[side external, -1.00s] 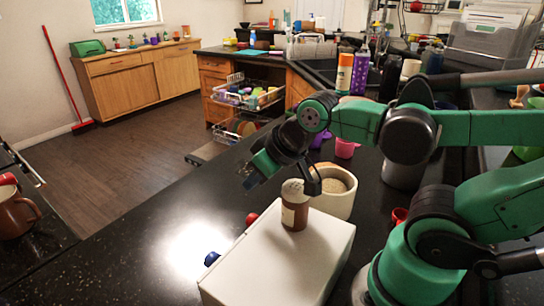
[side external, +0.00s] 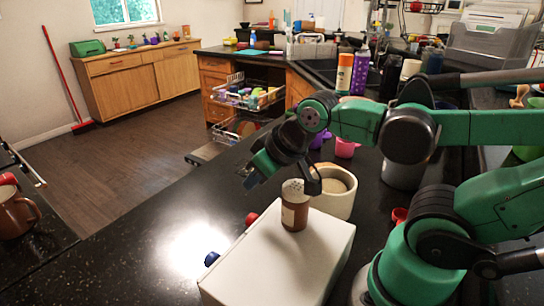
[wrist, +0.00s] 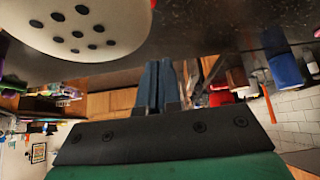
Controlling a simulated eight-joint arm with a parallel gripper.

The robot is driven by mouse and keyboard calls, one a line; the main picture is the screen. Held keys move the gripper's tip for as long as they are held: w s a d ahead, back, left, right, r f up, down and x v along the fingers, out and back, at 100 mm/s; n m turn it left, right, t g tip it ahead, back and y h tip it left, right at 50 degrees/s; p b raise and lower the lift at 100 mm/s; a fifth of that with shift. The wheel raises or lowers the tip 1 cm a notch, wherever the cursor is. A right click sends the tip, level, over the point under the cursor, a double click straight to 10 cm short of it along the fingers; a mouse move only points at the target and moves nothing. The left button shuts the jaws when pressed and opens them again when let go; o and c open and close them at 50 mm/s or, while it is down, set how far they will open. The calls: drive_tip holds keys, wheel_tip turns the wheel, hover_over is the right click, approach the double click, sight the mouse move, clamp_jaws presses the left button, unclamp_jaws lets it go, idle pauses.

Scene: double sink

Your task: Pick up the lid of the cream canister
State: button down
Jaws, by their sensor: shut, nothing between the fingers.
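The cream canister (side external: 335,204) stands on the black counter behind the white box. A beige round surface (side external: 338,179) shows within its rim; I cannot tell whether this is the lid or the contents. My gripper (side external: 250,179) is in the air to the left of the canister, apart from it, pointing down and left. Its blue-grey fingers are together and empty, as the wrist view (wrist: 157,68) also shows. The canister cannot be made out in the wrist view.
A brown shaker (side external: 294,212) with a white holed top stands upright on the white box (side external: 285,255), just below my wrist. Its top (wrist: 80,25) fills the wrist view's upper left. Pink cup (side external: 346,148) and tall bottles (side external: 344,74) stand behind. Counter at left is mostly clear.

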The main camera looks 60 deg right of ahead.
drive_tip(key=shift+c, duration=1.9)
unclamp_jaws()
drive_tip(key=g, duration=0.7)
hover_over(329, 164)
drive_tip(key=f, duration=0.6)
drive_tip(key=shift+a+f, duration=0.15)
drive_tip(key=shift+a, duration=0.1)
drive_tip(key=shift+d+f, duration=0.15)
drive_tip(key=shift+f, duration=2.75)
